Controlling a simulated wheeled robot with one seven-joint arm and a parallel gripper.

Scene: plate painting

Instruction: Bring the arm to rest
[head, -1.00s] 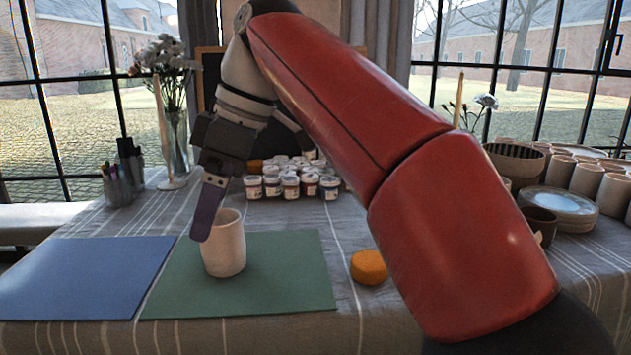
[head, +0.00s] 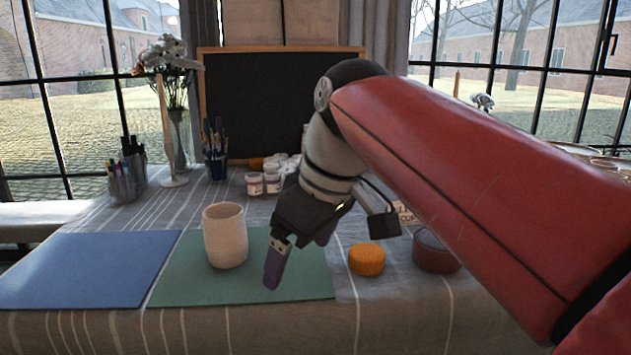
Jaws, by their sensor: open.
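My gripper (head: 298,255) is open and empty in the head view. It hangs tilted above the right part of the green mat (head: 190,285), with its dark purple fingers pointing down. A pale cup (head: 225,238) stands upright on the green mat, to the left of my gripper and apart from it. My red arm reaches in from the right and hides much of the table's right side.
A blue mat (head: 85,270) lies at the left. An orange sponge-like disc (head: 366,260) and a brown bowl (head: 435,252) stand right of the gripper. Paint jars (head: 262,182), pen holders (head: 125,180), a vase (head: 177,140) and a blackboard (head: 265,95) are behind.

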